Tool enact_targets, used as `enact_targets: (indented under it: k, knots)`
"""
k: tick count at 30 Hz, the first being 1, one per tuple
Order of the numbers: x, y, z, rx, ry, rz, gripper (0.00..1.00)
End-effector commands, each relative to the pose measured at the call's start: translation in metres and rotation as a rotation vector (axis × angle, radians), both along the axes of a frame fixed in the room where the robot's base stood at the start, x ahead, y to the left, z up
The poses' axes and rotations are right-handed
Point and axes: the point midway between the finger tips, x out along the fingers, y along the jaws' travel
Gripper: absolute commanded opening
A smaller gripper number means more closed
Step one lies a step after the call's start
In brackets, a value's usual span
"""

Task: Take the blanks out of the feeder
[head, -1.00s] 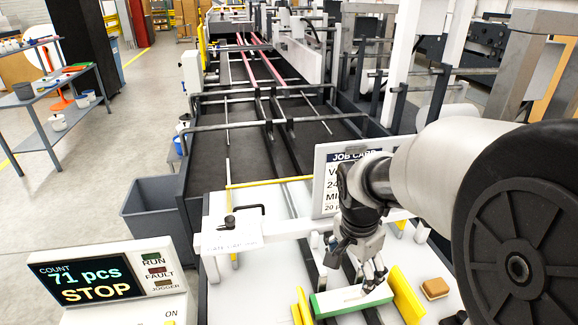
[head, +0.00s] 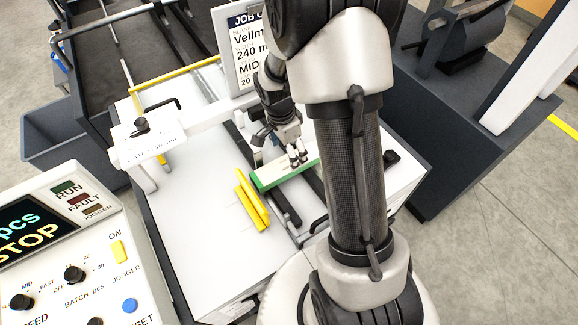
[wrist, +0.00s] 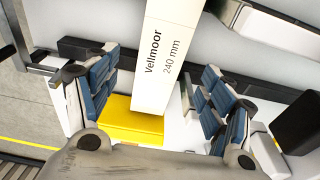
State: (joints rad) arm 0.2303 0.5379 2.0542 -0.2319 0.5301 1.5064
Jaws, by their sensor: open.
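The blanks (head: 272,180) are a short stack with a white top and a green long side, lying across the dark rails of the feeder (head: 190,235). Their right end is hidden behind my arm. My gripper (head: 297,154) is open just above the stack. In the wrist view, the white stack (wrist: 166,60), printed "Vellmoor 240 mm", runs between the two open fingers of my gripper (wrist: 155,76), with a gap on each side. I cannot tell how far the fingertips reach down beside it.
A yellow side guide (head: 252,200) stands at the stack's left end. The gate cap bracket (head: 150,148) and job card (head: 245,45) stand behind. The control panel (head: 70,255) is at front left, a grey bin (head: 50,135) at left. The feeder's left top is bare.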

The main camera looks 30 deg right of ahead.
Motion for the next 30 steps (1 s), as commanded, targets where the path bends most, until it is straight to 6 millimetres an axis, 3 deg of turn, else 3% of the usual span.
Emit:
enact_targets:
  k: [8, 17, 24, 30]
  knots:
    - [0.0, 0.0, -0.017, 0.0, 0.001, 0.001, 0.75]
    - [0.001, -0.001, -0.059, 0.0, 0.001, 0.0, 0.75]
    - [0.001, -0.002, -0.06, 0.0, -0.002, 0.001, 0.75]
    - [0.001, -0.002, -0.06, 0.0, -0.001, 0.001, 0.62]
